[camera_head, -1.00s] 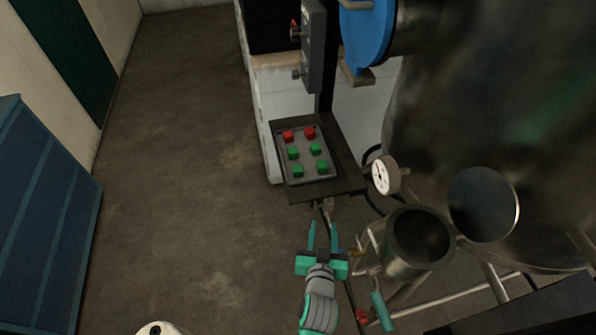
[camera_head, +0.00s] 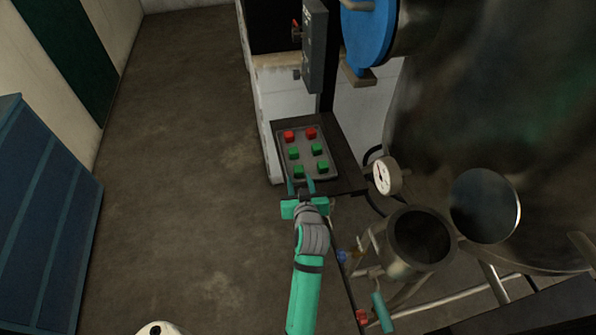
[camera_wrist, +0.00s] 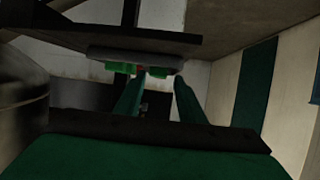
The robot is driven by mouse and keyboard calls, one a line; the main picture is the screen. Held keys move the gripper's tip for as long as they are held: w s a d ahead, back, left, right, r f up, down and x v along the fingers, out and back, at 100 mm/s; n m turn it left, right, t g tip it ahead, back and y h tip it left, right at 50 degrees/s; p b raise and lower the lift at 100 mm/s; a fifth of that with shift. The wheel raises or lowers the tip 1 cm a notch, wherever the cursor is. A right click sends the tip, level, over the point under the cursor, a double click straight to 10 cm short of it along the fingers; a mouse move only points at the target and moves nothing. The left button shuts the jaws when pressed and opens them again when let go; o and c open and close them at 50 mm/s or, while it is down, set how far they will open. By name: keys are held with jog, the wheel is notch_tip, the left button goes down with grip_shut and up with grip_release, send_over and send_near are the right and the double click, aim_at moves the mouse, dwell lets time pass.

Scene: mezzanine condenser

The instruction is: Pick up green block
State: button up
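Several green blocks sit on a grey tray (camera_head: 307,160): near left (camera_head: 299,171), near right (camera_head: 321,167), middle left (camera_head: 293,153) and middle right (camera_head: 317,149). My gripper (camera_head: 301,183) is open and empty at the tray's near edge. Its fingertips are close to the near left green block; contact cannot be told. In the wrist view, which looks upside down, the parted fingers (camera_wrist: 160,82) point toward the tray (camera_wrist: 110,54). Two green blocks (camera_wrist: 161,72) show there, one partly behind a finger.
The tray rests on a dark shelf (camera_head: 345,172) with a control box (camera_head: 314,50) above. A gauge (camera_head: 386,175) and an open metal vessel (camera_head: 420,240) stand right. The floor left is clear.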

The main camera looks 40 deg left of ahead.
aim_at(299, 174)
jog(key=shift+x, duration=2.65)
jog(key=shift+w+d, duration=0.1)
jog(key=shift+d, duration=0.05)
jog(key=c, duration=0.8)
